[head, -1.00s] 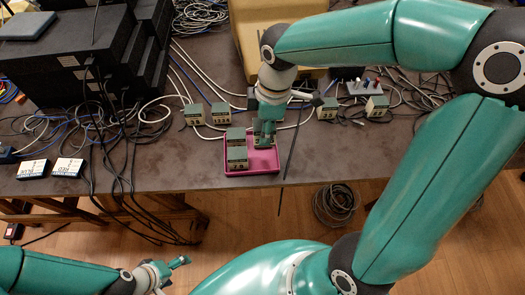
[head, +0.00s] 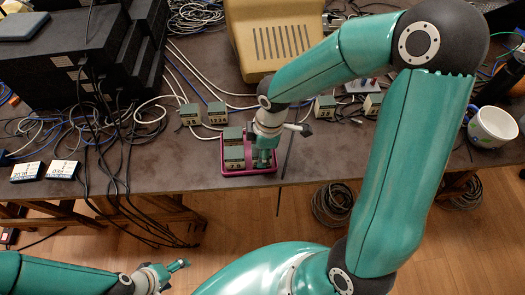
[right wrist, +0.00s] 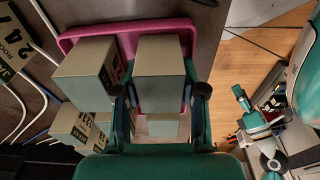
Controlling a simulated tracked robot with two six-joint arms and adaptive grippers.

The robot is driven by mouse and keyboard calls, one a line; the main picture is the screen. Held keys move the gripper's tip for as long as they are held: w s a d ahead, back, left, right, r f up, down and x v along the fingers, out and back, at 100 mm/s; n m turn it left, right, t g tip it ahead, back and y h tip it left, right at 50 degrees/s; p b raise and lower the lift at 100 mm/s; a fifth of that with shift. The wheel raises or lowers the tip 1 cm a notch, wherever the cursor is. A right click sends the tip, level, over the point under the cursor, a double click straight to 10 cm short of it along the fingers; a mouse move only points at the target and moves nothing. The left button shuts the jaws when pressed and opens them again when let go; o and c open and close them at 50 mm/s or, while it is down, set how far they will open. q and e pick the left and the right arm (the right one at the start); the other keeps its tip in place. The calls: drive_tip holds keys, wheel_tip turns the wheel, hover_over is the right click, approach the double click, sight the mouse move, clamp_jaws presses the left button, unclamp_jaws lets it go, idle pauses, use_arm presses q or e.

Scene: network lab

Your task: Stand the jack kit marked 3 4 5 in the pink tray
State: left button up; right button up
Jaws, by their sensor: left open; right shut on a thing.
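The pink tray (head: 250,173) lies near the table's front edge; its rim also shows in the right wrist view (right wrist: 130,29). Two green-topped jack kits stand in its left part, a rear one (head: 232,135) and a front one (head: 234,156). My right gripper (head: 264,163) is low over the tray's right part, shut on a jack kit (right wrist: 160,70) between its fingers. That kit is mostly hidden in the head view and its marking cannot be read. Whether it touches the tray floor I cannot tell. My left gripper (head: 182,265) is open and empty, in front of the table.
More jack kits stand behind the tray, at left (head: 190,114), (head: 217,113) and right (head: 325,106), (head: 373,104). Cables run across the table around black equipment (head: 70,75). Two white-labelled boxes (head: 62,169) lie at left, and a mug (head: 493,127) stands at right.

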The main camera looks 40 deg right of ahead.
drive_tip(key=o, duration=0.7)
drive_tip(key=shift+f, duration=0.15)
drive_tip(key=shift+o, duration=1.1)
drive_tip(key=shift+r, duration=0.2)
drive_tip(key=shift+r, duration=0.25)
wheel_tip(320, 180, up, 11)
drive_tip(key=d+p, duration=0.1)
drive_tip(key=shift+s+r, duration=0.2)
drive_tip(key=shift+s, duration=0.15)
drive_tip(key=shift+d, duration=0.1)
